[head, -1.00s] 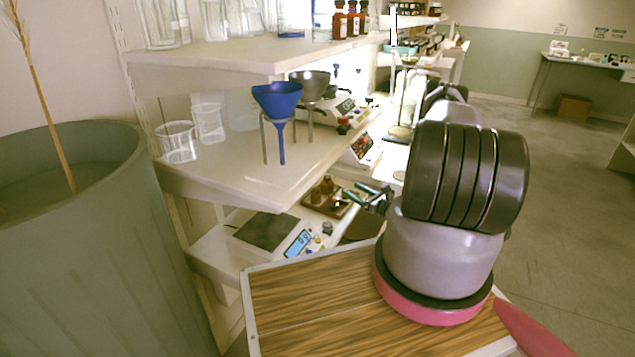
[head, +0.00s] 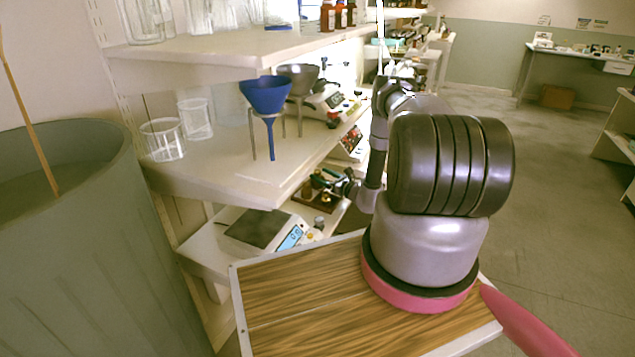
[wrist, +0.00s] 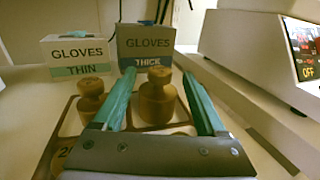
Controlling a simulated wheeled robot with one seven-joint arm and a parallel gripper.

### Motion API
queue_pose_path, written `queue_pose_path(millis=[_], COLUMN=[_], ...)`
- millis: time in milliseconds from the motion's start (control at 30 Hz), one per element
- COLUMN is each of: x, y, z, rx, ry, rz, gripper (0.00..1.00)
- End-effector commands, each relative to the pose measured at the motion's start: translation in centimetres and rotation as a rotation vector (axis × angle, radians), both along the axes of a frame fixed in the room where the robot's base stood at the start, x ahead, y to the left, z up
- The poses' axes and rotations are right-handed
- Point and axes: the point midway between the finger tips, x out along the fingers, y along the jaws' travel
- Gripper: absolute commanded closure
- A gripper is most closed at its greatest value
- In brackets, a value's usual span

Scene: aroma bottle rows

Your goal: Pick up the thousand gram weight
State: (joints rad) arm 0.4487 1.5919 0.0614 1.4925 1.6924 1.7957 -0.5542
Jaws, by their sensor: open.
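One brass weight (wrist: 157,104) shows between the fingers of my gripper (wrist: 158,80), beyond the gripper's body. The other brass weight (wrist: 90,98) stands to the left, outside the left finger. I cannot read a mass on either weight, so I cannot tell which is the thousand gram one. A partly hidden number starting with 2 shows at the tray's lower left. My gripper is open, with nothing held. In the head view my gripper (head: 326,180) is over the tray area on the lower shelf.
Two glove boxes, thin (wrist: 78,55) and thick (wrist: 146,45), stand behind the weights. A white device (wrist: 260,45) stands close on the right. A balance (head: 262,232) sits left on the lower shelf. The upper shelf (head: 215,168) overhangs and holds a blue funnel (head: 265,95).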

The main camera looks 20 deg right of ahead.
Motion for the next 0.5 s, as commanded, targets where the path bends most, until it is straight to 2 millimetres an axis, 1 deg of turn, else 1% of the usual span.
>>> queue_pose_path(millis=[233, 267, 300, 367, 400, 433, 500], x=[0.2, 0.19, 0.19, 0.19, 0.19, 0.19, 0.18], y=[0.06, 0.06, 0.06, 0.06, 0.06, 0.06, 0.05], z=[-0.02, -0.02, -0.02, -0.01, -0.02, -0.01, -0.01], rx=[-0.001, -0.001, -0.001, -0.001, -0.001, -0.001, -0.001], ry=[0.0, 0.0, 0.0, 0.0, 0.0, 0.0, 0.0], rz=[0.0, 0.0, 0.0, 0.0, 0.0, 0.0, 0.0], gripper=[0.26, 0.34, 0.49, 0.72, 0.87, 0.99, 1.0])
